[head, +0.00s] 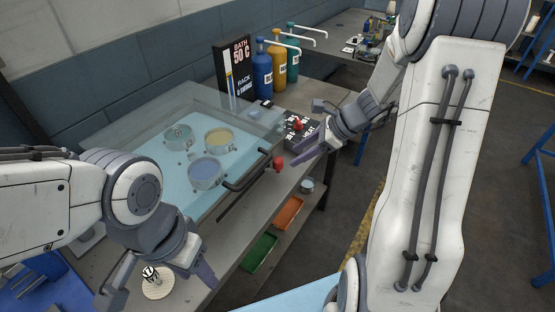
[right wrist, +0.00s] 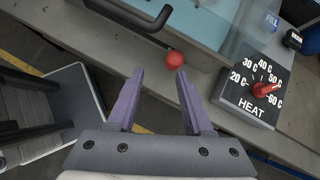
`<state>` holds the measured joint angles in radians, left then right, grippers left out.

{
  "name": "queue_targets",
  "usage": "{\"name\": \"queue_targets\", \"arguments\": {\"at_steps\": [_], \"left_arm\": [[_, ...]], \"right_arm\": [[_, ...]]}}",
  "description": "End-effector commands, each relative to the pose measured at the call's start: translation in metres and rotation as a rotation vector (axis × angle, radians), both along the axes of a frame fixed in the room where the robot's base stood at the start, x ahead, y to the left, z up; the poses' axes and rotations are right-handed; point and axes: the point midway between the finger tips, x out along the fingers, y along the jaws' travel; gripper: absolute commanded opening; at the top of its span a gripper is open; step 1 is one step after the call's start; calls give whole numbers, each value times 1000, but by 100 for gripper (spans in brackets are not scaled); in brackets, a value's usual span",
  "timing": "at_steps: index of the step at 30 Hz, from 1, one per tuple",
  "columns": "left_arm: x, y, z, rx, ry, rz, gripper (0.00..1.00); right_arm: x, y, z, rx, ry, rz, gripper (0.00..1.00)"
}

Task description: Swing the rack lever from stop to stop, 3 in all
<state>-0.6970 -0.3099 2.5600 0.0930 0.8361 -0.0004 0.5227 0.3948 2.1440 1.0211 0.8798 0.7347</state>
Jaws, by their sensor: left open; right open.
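The rack lever's red ball knob (head: 278,163) stands at the front edge of the glass-walled bath, beside a black bar handle (head: 250,170). In the right wrist view the knob (right wrist: 175,60) is just beyond my right gripper's fingertips (right wrist: 161,74), nearer the right finger, and nothing is between the fingers. In the head view my right gripper (head: 306,150) is open to the right of the knob. My left gripper (head: 158,284) is open over the near left bench, around or above a small black-and-white piece (head: 150,273) on a round pale disc (head: 158,290); contact cannot be told.
The bath (head: 150,145) holds blue liquid and several round pots. A heat dial box (right wrist: 258,100) with a red pointer stands close to the right gripper. Blue, yellow and teal bottles (head: 262,75) and a bath sign (head: 234,68) stand behind. Orange and green trays (head: 259,252) lie below.

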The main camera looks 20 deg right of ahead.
Motion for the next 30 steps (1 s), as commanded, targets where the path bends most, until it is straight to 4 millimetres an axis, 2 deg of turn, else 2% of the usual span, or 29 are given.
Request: {"name": "queue_targets", "arguments": {"at_steps": [1,5,21,30], "left_arm": [[0,0,0,0,0,0,50],[0,0,0,0,0,0,50],[0,0,2,0,0,0,50],[0,0,3,0,0,0,50]], "right_arm": [[6,-10,0,42,8,-70,51],[16,-17,-1,94,15,-148,51],[53,33,-62,92,15,-145,51],[58,39,-71,91,12,-145,51]]}}
